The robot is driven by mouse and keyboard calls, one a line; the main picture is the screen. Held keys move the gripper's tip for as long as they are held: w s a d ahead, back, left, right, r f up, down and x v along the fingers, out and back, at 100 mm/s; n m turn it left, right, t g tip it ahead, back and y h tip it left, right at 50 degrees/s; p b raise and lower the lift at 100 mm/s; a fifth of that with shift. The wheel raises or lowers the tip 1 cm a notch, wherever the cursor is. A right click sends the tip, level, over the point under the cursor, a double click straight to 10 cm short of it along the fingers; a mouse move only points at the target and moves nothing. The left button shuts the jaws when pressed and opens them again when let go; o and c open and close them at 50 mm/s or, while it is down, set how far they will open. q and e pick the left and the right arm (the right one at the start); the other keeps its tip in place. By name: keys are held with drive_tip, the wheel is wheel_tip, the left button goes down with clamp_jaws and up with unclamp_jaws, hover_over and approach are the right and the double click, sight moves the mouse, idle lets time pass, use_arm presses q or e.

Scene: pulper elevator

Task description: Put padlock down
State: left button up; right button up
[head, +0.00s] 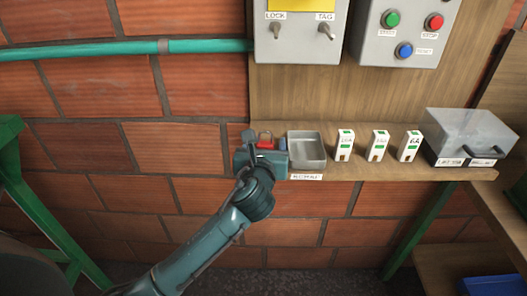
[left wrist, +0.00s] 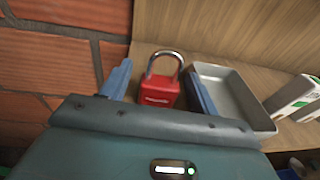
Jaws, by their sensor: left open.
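The red padlock (left wrist: 158,92) with a silver shackle stands upright on the wooden shelf, just left of a grey tray. My left gripper (left wrist: 158,85) is open, with one blue finger on each side of the padlock; a gap shows on the left, and the right finger is close to it. In the head view the padlock (head: 265,143) shows only in part behind my left gripper (head: 266,146), at the shelf's left end. My right gripper is not in view.
The grey tray (head: 307,163) sits right beside the gripper. Several white breaker-like blocks (head: 378,146) and a grey case (head: 466,134) stand farther right on the shelf (head: 340,172). A lock-and-tag panel (head: 298,45) and a button box (head: 405,40) hang above.

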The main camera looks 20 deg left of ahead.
use_arm(q)
drive_tip(key=v, duration=1.1)
drive_tip(key=s+f+n+g+h, duration=0.2)
drive_tip(key=s+f+n, duration=0.5)
drive_tip(key=f+n, duration=0.4)
drive_tip(key=s+f+n+g+h, duration=0.3)
drive_tip(key=s+f+n, duration=0.5)
drive_tip(key=n, duration=1.1)
wheel_tip(320, 180, down, 4)
drive_tip(key=shift+s+f+n+h, duration=0.15)
drive_tip(key=shift+n+h, duration=0.25)
drive_tip(key=shift+h, duration=0.4)
drive_tip(key=shift+d, duration=0.15)
